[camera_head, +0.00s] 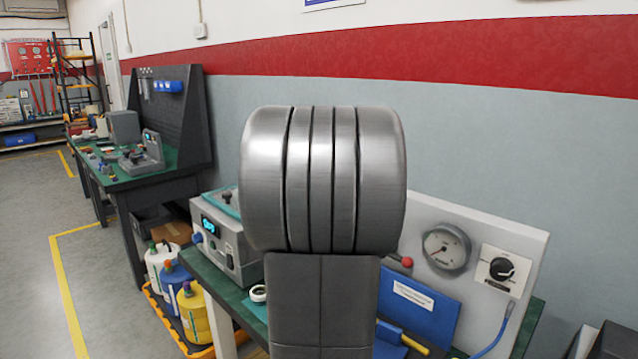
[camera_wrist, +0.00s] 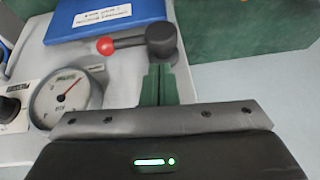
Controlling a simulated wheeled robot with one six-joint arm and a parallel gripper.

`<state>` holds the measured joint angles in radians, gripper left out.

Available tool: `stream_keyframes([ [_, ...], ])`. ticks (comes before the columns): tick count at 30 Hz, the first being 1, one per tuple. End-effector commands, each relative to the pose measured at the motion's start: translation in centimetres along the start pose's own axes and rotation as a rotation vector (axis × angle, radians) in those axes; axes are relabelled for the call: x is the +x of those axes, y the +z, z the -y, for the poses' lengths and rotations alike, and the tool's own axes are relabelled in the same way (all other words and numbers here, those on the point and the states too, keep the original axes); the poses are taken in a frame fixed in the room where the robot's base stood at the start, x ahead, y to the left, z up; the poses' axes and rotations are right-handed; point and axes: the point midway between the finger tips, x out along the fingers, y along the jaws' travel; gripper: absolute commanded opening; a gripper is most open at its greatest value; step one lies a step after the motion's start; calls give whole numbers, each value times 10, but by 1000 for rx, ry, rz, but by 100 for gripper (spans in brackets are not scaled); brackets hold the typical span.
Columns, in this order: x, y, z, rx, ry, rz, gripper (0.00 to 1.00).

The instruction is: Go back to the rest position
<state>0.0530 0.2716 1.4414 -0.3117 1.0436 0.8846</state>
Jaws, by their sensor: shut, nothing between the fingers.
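My gripper (camera_wrist: 158,72) shows in the wrist view, its two dark green fingers together and empty. Its tips are close to the dark hub of a lever with a red ball (camera_wrist: 106,45); I cannot tell whether they touch it. In the head view my grey arm fills the middle and hides the gripper. There the red ball (camera_head: 407,262) shows just right of my arm, on the test panel (camera_head: 525,240).
The panel carries a pressure gauge (camera_head: 447,247), a black knob (camera_head: 501,268) and a blue labelled block (camera_head: 415,308). A grey device (camera_head: 222,245) with a lit display stands left of my arm. Several bottles (camera_head: 194,310) stand below. Floor at left is open.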

Motion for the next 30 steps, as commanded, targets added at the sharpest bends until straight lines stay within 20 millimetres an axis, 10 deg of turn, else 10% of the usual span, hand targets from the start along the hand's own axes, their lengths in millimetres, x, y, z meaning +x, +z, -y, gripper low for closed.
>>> stream_keyframes([
  [30, 7, 5, 39, -234, 452, -12, 0],
])
